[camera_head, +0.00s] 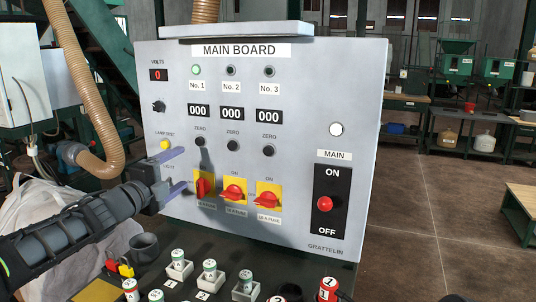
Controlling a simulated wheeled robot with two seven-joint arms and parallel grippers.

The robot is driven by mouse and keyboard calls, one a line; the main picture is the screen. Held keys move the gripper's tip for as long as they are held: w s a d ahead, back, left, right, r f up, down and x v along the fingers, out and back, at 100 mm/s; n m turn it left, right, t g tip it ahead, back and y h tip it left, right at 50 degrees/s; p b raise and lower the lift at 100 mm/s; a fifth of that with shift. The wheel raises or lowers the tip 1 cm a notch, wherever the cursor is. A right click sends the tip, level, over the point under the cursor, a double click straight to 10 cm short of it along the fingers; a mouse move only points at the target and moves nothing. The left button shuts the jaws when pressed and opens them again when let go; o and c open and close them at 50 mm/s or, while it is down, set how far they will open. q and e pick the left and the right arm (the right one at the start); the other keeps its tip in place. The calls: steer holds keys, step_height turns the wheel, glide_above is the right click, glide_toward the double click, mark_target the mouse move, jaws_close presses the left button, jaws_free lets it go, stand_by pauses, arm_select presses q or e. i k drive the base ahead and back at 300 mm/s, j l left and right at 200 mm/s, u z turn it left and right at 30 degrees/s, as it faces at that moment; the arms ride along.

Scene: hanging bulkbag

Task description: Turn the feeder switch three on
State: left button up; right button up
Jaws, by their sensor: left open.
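The main board (318,120) stands upright ahead of me. Feeder switch three (268,199) is the rightmost of three red rotary knobs on yellow plates, under the No. 3 column. Its handle looks roughly horizontal, like that of switch two (233,192). The handle of switch one (203,188) looks upright. The No. 3 lamp (269,71) looks dark, while the No. 1 lamp (196,70) looks pale green. My left gripper (180,171) is open and empty, in front of the board's left edge and left of switch one. My right gripper is out of view.
A MAIN panel with a red knob (325,204) is on the board's right side. Below the board, a dark surface holds white numbered holders (245,291) and small cylinders. A hose (95,110) and a pale bag (60,205) are at left. Floor is open at right.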

mark_target(267, 199)
steer(key=k+j, duration=0.3)
steer(key=k, duration=0.15)
steer(key=k+j, duration=0.25)
steer(key=k, duration=0.25)
